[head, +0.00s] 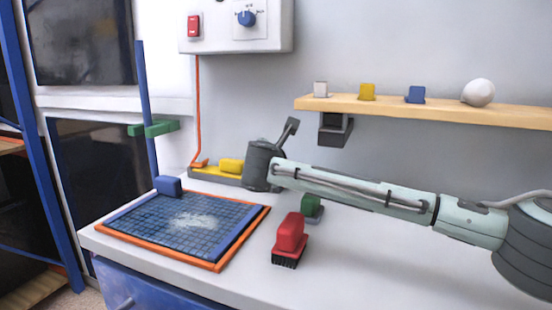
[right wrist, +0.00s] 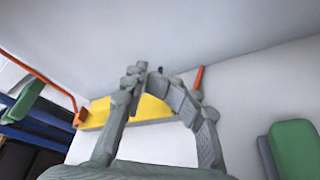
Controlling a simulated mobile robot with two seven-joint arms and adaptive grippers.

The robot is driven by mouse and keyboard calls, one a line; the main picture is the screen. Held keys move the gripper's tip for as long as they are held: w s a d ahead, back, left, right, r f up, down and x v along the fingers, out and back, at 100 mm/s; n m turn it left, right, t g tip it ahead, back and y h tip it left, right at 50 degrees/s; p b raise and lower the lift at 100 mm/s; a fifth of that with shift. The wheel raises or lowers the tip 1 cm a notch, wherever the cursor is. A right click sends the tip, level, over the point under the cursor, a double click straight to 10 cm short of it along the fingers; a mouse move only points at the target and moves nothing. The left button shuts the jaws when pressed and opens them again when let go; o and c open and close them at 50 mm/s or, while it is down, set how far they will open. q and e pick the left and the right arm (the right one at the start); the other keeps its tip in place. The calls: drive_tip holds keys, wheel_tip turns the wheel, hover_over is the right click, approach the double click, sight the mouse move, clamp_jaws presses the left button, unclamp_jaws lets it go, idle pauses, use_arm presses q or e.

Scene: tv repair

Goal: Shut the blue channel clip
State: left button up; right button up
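A blue block (head: 168,186) sits at the back left corner of the gridded blue mat. Another blue block (head: 415,94) sits on the wooden shelf. I cannot tell which of these, if either, is the blue channel clip. My right gripper (head: 289,128) is above the back of the bench, near the yellow block (head: 231,166) and apart from both blue blocks. In the right wrist view its fingertips (right wrist: 148,76) come together with nothing seen held. A tiny dark blue bit (right wrist: 160,70) shows beside the tips, too small to identify. My left gripper is not in view.
An orange-edged mat (head: 217,266) lies on the bench's left. A red-handled brush (head: 290,237) and a green block (head: 311,206) stand beside it. A blue post (head: 145,90) with a green clamp rises at left. The front right bench is clear.

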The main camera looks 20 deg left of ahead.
drive_tip(key=shift+w+d, duration=0.1)
drive_tip(key=shift+w, duration=0.2)
drive_tip(key=shift+f, duration=0.1)
drive_tip(key=shift+c, duration=0.3)
drive_tip(key=shift+s, duration=0.15)
clamp_jaws()
drive_tip(key=shift+o, duration=0.3)
unclamp_jaws()
drive_tip(key=shift+f, duration=0.15)
drive_tip(key=v, duration=0.9)
drive_tip(key=shift+a, duration=0.25)
